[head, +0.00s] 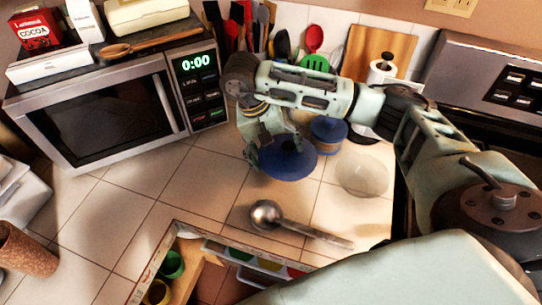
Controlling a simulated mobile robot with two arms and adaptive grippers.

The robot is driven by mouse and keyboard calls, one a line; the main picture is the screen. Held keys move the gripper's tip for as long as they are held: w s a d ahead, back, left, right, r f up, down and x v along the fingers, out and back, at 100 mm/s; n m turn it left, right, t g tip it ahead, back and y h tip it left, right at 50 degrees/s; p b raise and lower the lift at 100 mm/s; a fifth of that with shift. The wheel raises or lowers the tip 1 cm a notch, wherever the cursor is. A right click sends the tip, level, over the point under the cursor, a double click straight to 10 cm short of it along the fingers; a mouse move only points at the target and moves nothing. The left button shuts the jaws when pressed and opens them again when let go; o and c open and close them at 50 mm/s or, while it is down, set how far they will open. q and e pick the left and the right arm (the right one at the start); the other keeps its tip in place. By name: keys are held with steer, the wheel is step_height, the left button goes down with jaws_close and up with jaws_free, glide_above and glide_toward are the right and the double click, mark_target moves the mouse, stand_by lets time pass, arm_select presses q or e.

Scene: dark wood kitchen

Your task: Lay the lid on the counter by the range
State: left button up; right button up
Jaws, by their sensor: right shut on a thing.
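A round blue lid (288,166) shows just below my right gripper (258,153), over the tiled counter (215,200) in front of the utensils. The right gripper is shut on the lid at its left edge, and its fingers hide part of the lid. I cannot tell whether the lid touches the tiles. The range (490,75) stands at the right, partly hidden by my right arm. My left gripper is not in view.
A small blue-topped container (329,133) stands behind the lid, and a clear bowl (362,175) is to its right. A metal ladle (290,222) lies in front. An open drawer (178,275) is below. A microwave (110,110) stands at left; tiles before it are clear.

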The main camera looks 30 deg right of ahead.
steer(key=shift+w+a+f, duration=0.4)
steer(key=shift+w+a, duration=0.1)
steer(key=shift+a, duration=0.05)
steer(key=shift+f+p, duration=0.35)
step_height(320, 180, down, 3)
steer(key=shift+f+p, duration=0.2)
steer(key=shift+p, duration=0.45)
steer(key=shift+f+b, duration=0.65)
steer(key=shift+b, duration=0.2)
steer(key=o, duration=1.2)
steer(key=shift+o, duration=0.2)
